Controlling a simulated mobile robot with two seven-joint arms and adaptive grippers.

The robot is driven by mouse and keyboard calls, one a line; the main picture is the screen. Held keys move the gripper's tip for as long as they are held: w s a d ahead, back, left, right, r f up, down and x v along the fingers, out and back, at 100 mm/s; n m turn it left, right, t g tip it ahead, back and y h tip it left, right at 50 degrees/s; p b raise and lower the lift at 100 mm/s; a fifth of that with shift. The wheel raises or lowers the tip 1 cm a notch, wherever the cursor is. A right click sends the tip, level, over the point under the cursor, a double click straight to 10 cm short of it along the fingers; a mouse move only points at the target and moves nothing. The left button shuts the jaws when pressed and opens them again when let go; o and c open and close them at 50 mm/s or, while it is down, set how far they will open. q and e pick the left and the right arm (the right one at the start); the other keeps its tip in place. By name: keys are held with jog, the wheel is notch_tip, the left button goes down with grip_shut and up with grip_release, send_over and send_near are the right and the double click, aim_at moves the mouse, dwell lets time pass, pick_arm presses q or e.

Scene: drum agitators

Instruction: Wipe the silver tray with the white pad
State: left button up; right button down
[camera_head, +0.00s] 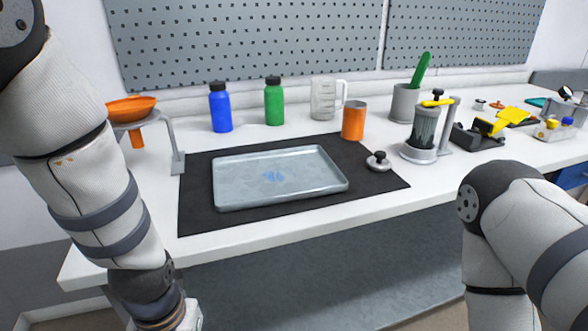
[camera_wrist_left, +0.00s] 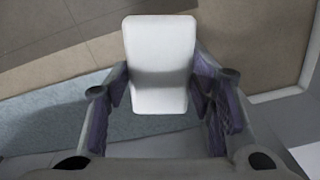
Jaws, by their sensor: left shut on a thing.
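The silver tray (camera_head: 290,178) lies flat on a black mat (camera_head: 215,222) on the white bench. A blue smudge (camera_head: 273,176) shows near the middle of its floor. The white pad (camera_wrist_left: 160,65) shows in the left wrist view between the fingers of my left gripper (camera_wrist_left: 162,90), which is shut on it. In the head view my left arm comes down at the left, in front of the bench; its fingers and the pad are out of that picture. My right arm shows at the lower right, but its gripper is not in view.
An orange funnel on a grey stand (camera_head: 175,140) is left of the mat. Blue (camera_head: 220,108) and green (camera_head: 274,102) bottles, a clear jug (camera_head: 324,100) and an orange cup (camera_head: 353,121) stand behind the tray. A grey-knobbed lid (camera_head: 378,162) lies right of it.

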pick_arm(q)
notch_tip(320, 180, down, 5)
jog(key=s+a, duration=0.2)
jog(key=shift+a, duration=0.4)
pick_arm(e)
jog(key=shift+s+a+r, duration=0.1)
jog(key=shift+s+a, duration=0.15)
pick_arm(q)
jog(key=shift+s, duration=0.1)
